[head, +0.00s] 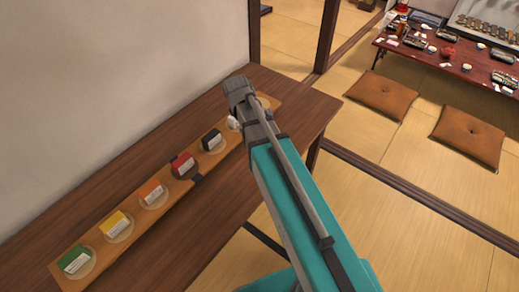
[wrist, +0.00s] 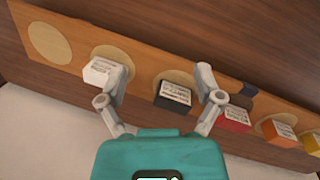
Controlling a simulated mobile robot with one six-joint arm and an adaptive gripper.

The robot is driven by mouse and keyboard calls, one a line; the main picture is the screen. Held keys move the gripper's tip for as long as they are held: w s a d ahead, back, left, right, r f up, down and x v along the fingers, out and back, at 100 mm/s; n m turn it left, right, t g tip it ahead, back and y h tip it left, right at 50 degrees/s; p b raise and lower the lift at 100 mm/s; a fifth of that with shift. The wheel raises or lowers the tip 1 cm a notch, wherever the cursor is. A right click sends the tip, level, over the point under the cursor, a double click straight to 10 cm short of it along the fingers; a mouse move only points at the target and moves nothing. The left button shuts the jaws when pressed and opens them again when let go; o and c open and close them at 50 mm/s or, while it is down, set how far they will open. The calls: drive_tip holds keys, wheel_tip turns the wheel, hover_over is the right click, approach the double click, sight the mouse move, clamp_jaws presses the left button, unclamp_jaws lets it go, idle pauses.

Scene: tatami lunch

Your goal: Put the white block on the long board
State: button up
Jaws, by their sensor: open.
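The white block (head: 233,123) sits on a round pale spot near the far end of the long board (head: 145,222). In the head view my arm's end partly hides it. In the wrist view the white block (wrist: 98,71) shows at the left, partly behind the left finger. My gripper (wrist: 158,83) is open and empty. In the wrist view its fingers frame the black block (wrist: 173,95), with the right finger beside that block. How high the fingers are above the board cannot be told. An empty round spot (wrist: 48,43) shows on the board beyond the white block.
Along the same board sit a red block (head: 183,165), an orange block (head: 152,192), a yellow block (head: 115,223) and a green block (head: 75,259). A dark piece (head: 197,180) lies at the board's edge. The dark wooden table (head: 215,215) has bare room beside the board; a wall (head: 110,70) stands behind.

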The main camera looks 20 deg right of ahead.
drive_tip(key=s+d+m+g+y, duration=0.1)
drive_tip(key=s+m, duration=1)
drive_tip(key=s, duration=0.1)
drive_tip(key=shift+d+f+y, duration=0.15)
drive_tip(key=shift+d+y, duration=0.05)
drive_tip(key=shift+y, duration=0.2)
idle(0.5)
